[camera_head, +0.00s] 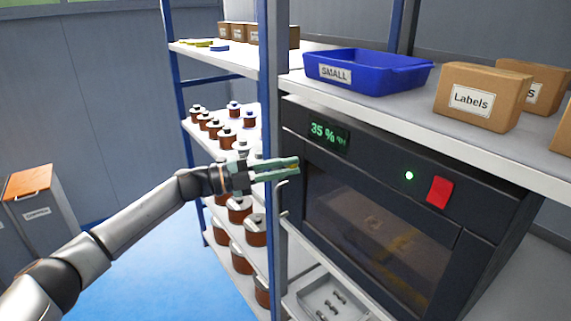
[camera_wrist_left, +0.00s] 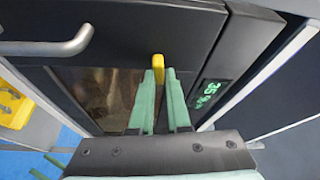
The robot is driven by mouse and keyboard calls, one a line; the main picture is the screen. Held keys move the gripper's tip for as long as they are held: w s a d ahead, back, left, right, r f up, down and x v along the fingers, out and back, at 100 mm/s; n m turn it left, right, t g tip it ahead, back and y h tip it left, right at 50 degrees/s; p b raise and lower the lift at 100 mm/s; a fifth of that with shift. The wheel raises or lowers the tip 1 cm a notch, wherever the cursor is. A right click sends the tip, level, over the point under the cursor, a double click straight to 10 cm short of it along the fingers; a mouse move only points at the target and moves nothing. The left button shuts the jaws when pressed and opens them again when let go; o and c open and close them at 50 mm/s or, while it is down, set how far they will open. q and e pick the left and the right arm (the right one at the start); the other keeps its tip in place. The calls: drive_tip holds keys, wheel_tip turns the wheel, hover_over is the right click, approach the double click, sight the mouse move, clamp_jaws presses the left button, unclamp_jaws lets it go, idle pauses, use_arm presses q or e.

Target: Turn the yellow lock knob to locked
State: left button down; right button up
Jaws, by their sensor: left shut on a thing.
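The yellow lock knob (camera_wrist_left: 158,66) is on the front of a dark cabinet with a window (camera_head: 370,240). My left gripper (camera_wrist_left: 160,88) has its green fingertips closed on the knob. In the head view the left gripper (camera_head: 297,166) reaches the cabinet's upper left front, below the green display (camera_head: 328,135). There the fingers hide most of the knob. The frames do not make clear whether the knob stands at locked. My right gripper is not in view.
A grey bar handle (camera_wrist_left: 50,45) is close to the knob in the wrist view. A red switch (camera_head: 439,192) and a lit green lamp (camera_head: 409,175) are on the cabinet. A blue bin (camera_head: 385,78) stands above.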

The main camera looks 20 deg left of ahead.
use_arm(q)
drive_tip(key=shift+m+g, duration=0.3)
drive_tip(key=shift+m, duration=0.7)
drive_tip(key=shift+f, duration=0.1)
drive_tip(key=c, duration=0.9)
unclamp_jaws()
drive_tip(key=shift+y, duration=0.3)
drive_tip(key=b+v, duration=0.2)
drive_tip(key=v, duration=1)
drive_tip(key=shift+s+a, duration=0.15)
drive_tip(key=shift+a, duration=0.05)
